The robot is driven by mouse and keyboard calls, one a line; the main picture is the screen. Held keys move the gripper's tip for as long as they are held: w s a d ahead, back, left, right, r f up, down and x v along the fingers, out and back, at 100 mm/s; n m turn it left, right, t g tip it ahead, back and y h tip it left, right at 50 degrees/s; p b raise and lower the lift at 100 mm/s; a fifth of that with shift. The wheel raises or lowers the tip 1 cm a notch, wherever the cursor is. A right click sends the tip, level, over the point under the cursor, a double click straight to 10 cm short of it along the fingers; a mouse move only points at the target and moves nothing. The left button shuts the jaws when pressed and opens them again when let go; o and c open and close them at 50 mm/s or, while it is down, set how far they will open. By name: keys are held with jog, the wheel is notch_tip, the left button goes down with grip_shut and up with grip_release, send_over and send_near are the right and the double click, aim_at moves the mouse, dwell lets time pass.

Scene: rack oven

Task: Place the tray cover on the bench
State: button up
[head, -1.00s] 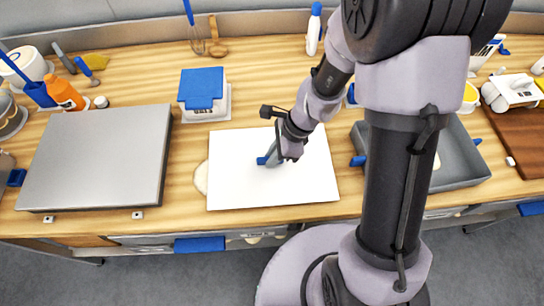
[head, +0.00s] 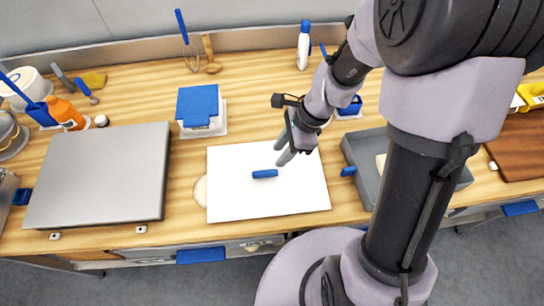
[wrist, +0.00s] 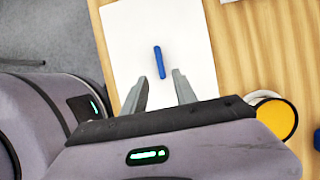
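The tray cover (head: 240,200) is a flat white rectangle with a blue bar handle (head: 265,174) at its middle. It lies flat on the wooden bench (head: 185,215). My gripper (head: 283,158) is above the cover, up and to the right of the handle in the head view. In the wrist view the cover (wrist: 190,30) and its handle (wrist: 159,62) show beyond my two fingers (wrist: 160,95). The fingers are apart with nothing between them, and they are clear of the handle.
A grey tray (head: 360,165) with pale contents stands right of the cover, partly hidden by my arm. A metal box (head: 95,175) is at left. A blue-topped scale (head: 199,104) stands behind the cover. A pale round thing (head: 201,191) peeks out at the cover's left edge.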

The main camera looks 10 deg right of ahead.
jog(key=s+r+n+t, duration=0.2)
jog(key=s+r+n, duration=0.2)
jog(key=r, duration=0.3)
jog(key=s+d+r+n+t+h, duration=0.1)
jog(key=s+r+n, duration=0.3)
jog(key=r, duration=0.3)
jog(key=s+r+n+t+h, duration=0.1)
jog(key=s+r+n+t, duration=0.1)
jog(key=s+r+n, duration=0.2)
notch_tip(320, 180, up, 3)
jog(key=shift+d+r+n+t, duration=0.1)
jog(key=shift+d+n+t, duration=0.2)
jog(key=shift+n, duration=0.8)
